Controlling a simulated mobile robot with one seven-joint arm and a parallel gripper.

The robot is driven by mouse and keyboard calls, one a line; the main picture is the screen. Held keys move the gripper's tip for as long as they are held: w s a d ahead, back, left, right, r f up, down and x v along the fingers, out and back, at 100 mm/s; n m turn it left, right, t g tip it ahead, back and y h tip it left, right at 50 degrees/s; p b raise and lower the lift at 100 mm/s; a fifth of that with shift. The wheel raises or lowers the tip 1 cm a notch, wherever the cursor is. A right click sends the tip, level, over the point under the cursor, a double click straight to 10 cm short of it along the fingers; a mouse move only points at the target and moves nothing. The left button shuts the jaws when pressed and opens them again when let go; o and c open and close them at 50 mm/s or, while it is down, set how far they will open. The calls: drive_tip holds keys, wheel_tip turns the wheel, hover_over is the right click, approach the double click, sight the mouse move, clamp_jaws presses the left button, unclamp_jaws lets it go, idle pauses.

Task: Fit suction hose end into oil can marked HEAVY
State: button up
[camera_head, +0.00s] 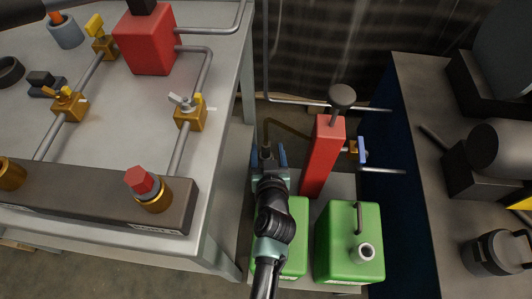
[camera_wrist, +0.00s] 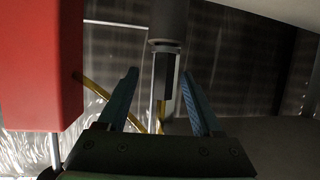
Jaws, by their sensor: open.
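My gripper (camera_head: 268,155) is open, its two teal fingers on either side of a dark, narrow hose end (camera_head: 266,150). In the wrist view a grey cylindrical piece with a narrower dark part (camera_wrist: 166,75) stands between the open fingers (camera_wrist: 160,90), with no clear contact. The brown suction hose (camera_head: 287,128) arches from the red pump (camera_head: 323,160); the pump's red side fills the left of the wrist view (camera_wrist: 40,65). Two green oil cans stand below: the left can (camera_head: 297,235) is partly hidden by my arm, the right can (camera_head: 338,245) shows a pale round neck. Their markings are unreadable.
A grey workbench (camera_head: 110,125) with brass valves, pipes and a red box (camera_head: 147,40) is close on the left. A right-hand counter (camera_head: 430,180) carries dark equipment. A horizontal pipe (camera_head: 385,170) and blue-handled valve (camera_head: 361,149) stick out right of the pump.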

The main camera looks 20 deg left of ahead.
drive_tip(key=b+x, duration=0.1)
drive_tip(key=x, duration=0.3)
drive_tip(key=shift+w+a+f, duration=0.1)
drive_tip(key=shift+a, duration=0.15)
clamp_jaws()
